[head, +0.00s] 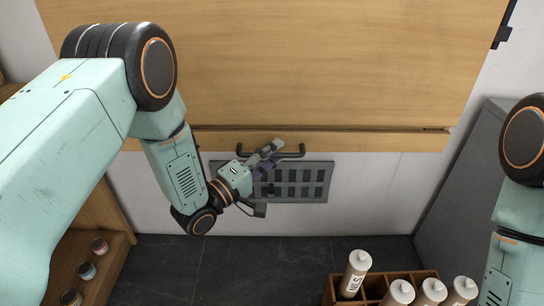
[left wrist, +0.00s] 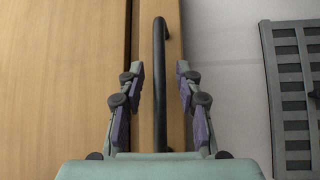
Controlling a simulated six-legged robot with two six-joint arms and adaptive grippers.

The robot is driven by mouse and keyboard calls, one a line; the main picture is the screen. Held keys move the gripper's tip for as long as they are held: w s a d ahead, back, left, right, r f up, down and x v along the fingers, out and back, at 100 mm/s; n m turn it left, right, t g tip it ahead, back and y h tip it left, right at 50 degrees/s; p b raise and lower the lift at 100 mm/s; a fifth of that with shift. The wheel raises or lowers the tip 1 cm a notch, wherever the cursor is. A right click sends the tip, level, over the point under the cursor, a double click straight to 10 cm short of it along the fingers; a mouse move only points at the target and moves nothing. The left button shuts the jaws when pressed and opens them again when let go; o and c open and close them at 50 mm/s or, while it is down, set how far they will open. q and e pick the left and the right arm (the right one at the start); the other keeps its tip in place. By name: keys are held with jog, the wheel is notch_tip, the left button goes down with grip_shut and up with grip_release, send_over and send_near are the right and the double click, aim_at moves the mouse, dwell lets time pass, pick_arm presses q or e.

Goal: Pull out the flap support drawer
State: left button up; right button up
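The flap support drawer (head: 370,141) is a narrow wooden front below a large wooden panel. It looks closed, with a thin dark gap along its top edge. Its black bar handle (head: 290,154) is partly hidden by my left gripper (head: 268,157) in the head view. In the left wrist view the handle (left wrist: 160,60) runs upright in the picture, between the two spread fingers of the left gripper (left wrist: 159,78). Clear space shows between each finger and the bar. My right gripper is out of view; only part of the right arm shows at the right edge.
A grey vent grille (head: 312,182) is on the white wall under the drawer. A shelf (head: 105,262) with small jars is at lower left. A grey panel (head: 455,165) leans right. Dark floor between is clear.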

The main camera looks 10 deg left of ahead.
pick_arm(q)
grip_shut()
dwell(0.3)
dwell(0.5)
